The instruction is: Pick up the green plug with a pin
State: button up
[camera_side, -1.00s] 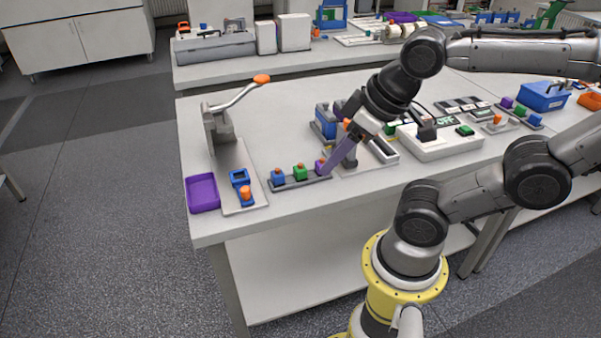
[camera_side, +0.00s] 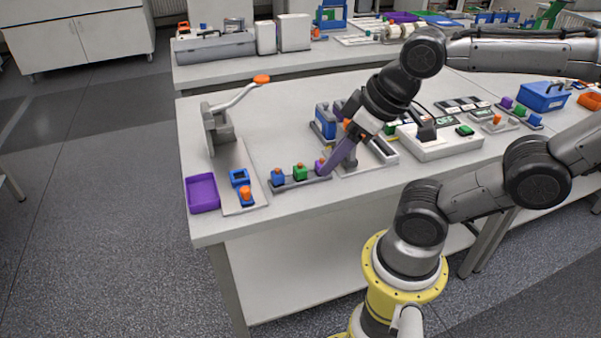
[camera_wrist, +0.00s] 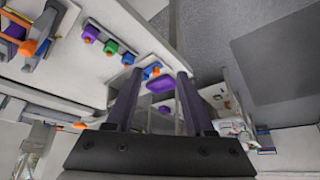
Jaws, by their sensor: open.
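In the wrist view the green plug (camera_wrist: 110,47) is at the upper left, outside the jaws. My gripper (camera_side: 328,170) has long purple fingers pointing down and left; in the side view their tips overlap the rack's right end by the purple plug. In the wrist view my gripper (camera_wrist: 158,74) is open, with no plug between its fingers. I cannot tell its exact height above the rack.
A purple tray (camera_side: 203,194) and a lever press (camera_side: 218,130) with a blue holder (camera_side: 241,178) stand left of the rack. A grey and blue device (camera_side: 326,122) and a white box (camera_side: 440,143) are to the right.

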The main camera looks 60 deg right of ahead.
jog(key=n+g+h, duration=0.4)
jog(key=n, duration=1.9)
send_over(299, 164)
jog(key=s+a, duration=0.2)
jog(key=a, duration=0.3)
notch_tip(299, 164, down, 3)
jog(key=x, duration=1.4)
jog(key=shift+d, duration=0.15)
jog(key=shift+r, duration=0.1)
grip_shut()
